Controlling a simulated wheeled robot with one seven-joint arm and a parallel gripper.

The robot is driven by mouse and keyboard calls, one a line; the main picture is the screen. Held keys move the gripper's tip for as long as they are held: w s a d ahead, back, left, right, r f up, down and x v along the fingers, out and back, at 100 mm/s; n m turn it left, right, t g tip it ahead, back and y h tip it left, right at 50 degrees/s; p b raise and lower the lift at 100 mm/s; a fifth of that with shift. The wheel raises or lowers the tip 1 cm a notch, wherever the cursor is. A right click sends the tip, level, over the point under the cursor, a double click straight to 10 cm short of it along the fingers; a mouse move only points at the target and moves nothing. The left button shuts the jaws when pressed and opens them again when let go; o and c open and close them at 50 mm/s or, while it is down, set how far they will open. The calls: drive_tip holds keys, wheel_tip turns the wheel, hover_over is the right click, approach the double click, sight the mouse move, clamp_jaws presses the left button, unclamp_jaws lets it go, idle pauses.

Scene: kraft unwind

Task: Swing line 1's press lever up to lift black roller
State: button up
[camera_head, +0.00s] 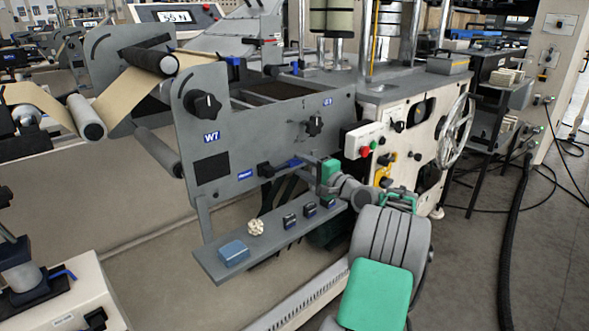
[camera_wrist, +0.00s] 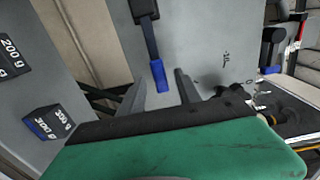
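In the wrist view the blue handle end (camera_wrist: 159,76) lies in front of the gap between my fingers, nearer the left-right middle. My gripper (camera_wrist: 158,95) is open, with a grey finger on either side of the handle's line; contact is not visible. In the head view my gripper (camera_head: 312,166) is beside the handle, partly hidden by my wrist. A black roller (camera_head: 150,60) carries kraft paper at the upper left.
A black star knob (camera_head: 314,125) is above my gripper. A white control panel (camera_head: 372,141) stands right.

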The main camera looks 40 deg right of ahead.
sight(297, 164)
drive_tip(key=w, duration=0.3)
drive_tip(key=shift+w+a, duration=0.15)
drive_tip(key=shift+w, duration=0.1)
drive_tip(key=shift+c, duration=0.2)
clamp_jaws()
idle(0.9)
